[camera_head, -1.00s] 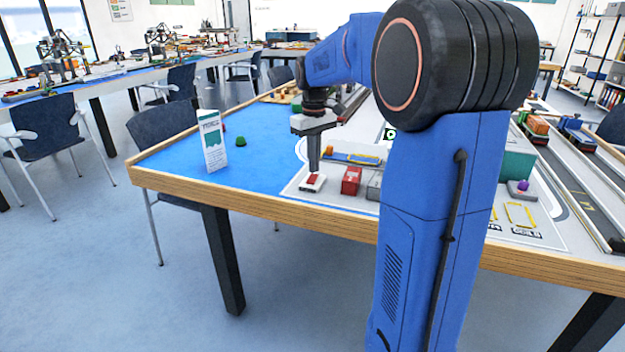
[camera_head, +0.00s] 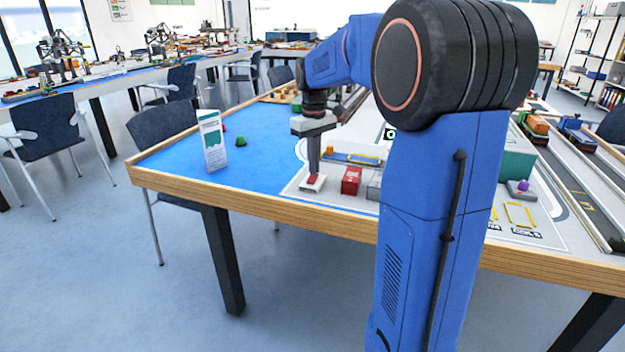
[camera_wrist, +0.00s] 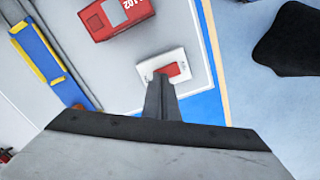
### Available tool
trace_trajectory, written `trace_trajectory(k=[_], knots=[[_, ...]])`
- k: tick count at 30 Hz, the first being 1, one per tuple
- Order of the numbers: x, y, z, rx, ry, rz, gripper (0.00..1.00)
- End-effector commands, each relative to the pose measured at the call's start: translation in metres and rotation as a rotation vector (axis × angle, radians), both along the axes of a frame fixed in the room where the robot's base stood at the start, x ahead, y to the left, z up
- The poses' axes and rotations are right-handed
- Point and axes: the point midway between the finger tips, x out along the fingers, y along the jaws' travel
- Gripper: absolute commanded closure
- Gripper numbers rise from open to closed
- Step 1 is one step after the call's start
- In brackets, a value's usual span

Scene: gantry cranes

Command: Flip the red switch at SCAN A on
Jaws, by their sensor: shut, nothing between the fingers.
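The red switch (camera_head: 313,179) sits on a small white base (camera_head: 306,187) near the front left of the grey mat on the table. In the wrist view the red switch (camera_wrist: 171,70) shows just beyond my fingertips, on its white base (camera_wrist: 148,68). My gripper (camera_head: 314,170) is shut and empty, pointing down at the switch. In the wrist view my gripper (camera_wrist: 160,78) overlaps part of the base and the switch's near edge. I cannot tell whether the tips touch the switch. No SCAN A lettering is readable.
A red container (camera_head: 351,181) stands just right of the switch; it shows in the wrist view (camera_wrist: 115,14) too. A blue and yellow piece (camera_head: 352,157) lies behind. A white standing card (camera_head: 212,142) and a green knob (camera_head: 241,141) are left on the blue surface.

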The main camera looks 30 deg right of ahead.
Motion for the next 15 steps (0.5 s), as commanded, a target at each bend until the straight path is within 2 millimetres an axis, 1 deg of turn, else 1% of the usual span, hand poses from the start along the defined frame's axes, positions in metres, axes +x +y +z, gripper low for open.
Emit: trace_trajectory(k=[15], knots=[[0.0003,-0.0001,-0.0062,0.0,-0.001,0.0,1.0]])
